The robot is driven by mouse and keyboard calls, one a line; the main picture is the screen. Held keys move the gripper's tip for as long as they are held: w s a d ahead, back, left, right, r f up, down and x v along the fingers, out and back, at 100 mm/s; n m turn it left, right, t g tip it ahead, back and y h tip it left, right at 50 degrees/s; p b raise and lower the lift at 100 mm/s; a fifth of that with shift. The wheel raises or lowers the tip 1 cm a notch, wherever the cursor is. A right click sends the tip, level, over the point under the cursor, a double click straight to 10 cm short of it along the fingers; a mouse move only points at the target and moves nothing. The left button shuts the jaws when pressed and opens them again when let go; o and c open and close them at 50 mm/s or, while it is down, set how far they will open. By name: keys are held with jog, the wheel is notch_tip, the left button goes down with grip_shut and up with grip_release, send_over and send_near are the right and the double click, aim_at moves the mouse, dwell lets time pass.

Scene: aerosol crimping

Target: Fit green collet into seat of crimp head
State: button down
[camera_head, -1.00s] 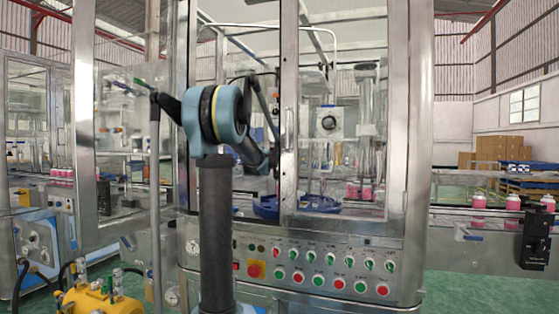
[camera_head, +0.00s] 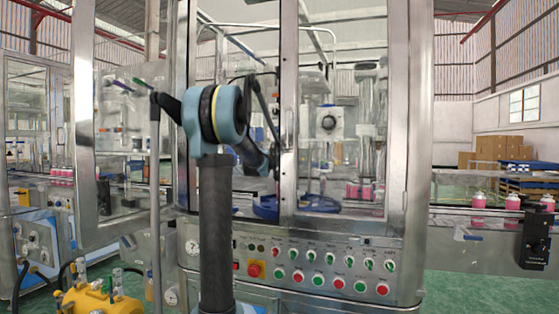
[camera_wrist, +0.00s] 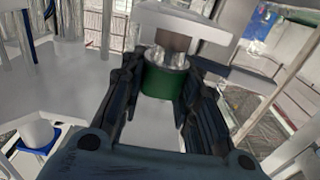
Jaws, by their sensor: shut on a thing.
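The green collet (camera_wrist: 165,84) is a short green cylinder with shiny metal segments on top, in the middle of the wrist view. My gripper (camera_wrist: 167,72) is shut on it, with a dark finger on each side. A pale block with a brownish-grey stem (camera_wrist: 175,42) under it, which seems to be the crimp head, is right behind and above the collet's top in the picture. I cannot tell whether they touch, and the seat itself is not visible. In the head view my gripper and the collet are hidden behind my arm and the machine frame.
The machine's frame (camera_head: 417,150) and glass doors stand close around my arm. A blue round tray (camera_head: 318,203) is inside. A button panel (camera_head: 325,268) is below. Pink cans (camera_head: 479,200) stand on the conveyor at right. A yellow unit (camera_head: 95,300) is at lower left.

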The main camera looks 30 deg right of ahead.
jog(key=shift+f, duration=0.1)
jog(key=c, duration=1.1)
grip_release()
jog(key=shift+a, duration=0.15)
jog(key=v, duration=1.1)
jog(key=shift+s+a+f, duration=0.1)
jog(key=shift+s+a, duration=0.1)
jog(key=shift+s, duration=0.1)
